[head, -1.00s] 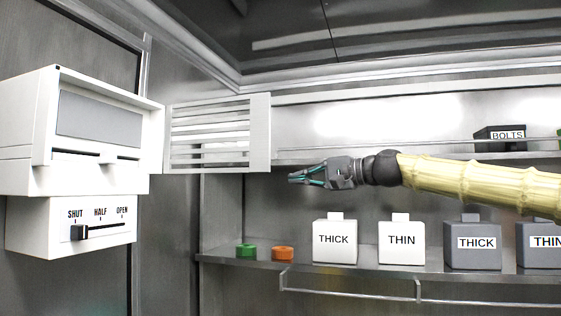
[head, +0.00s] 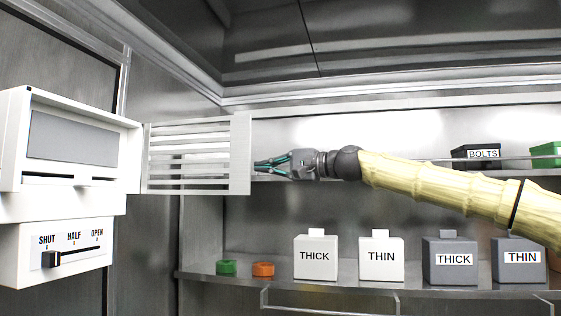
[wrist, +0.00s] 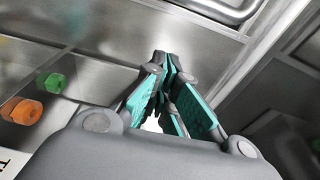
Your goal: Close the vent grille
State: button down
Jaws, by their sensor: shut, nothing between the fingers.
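The vent grille (head: 195,157) is a white slatted panel with a solid strip at its right end. It stands out to the right from the white wall unit (head: 70,140) in the head view. My gripper (head: 256,165) is shut and empty, its fingertips pointing left. They are right beside the grille's right end strip in the picture; I cannot tell whether they touch it. In the wrist view the fingers (wrist: 166,65) are together at the tips, and the grille cannot be made out. Below the unit's window, a black slider knob (head: 51,259) stands under SHUT.
A shelf (head: 215,279) below holds a green block (head: 226,267), an orange block (head: 263,269) and several boxes labelled THICK (head: 315,258) or THIN (head: 381,258). An upper shelf carries a BOLTS bin (head: 476,156) behind my arm. Open air lies below the grille.

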jog(key=shift+s+a+p, duration=0.45)
jog(key=shift+s+p, duration=0.05)
jog(key=shift+s, duration=0.35)
jog(key=shift+s+a+p, duration=0.4)
jog(key=shift+s+p, duration=0.05)
jog(key=shift+s, duration=0.4)
jog(key=shift+d, duration=0.1)
jog(key=shift+s, duration=0.1)
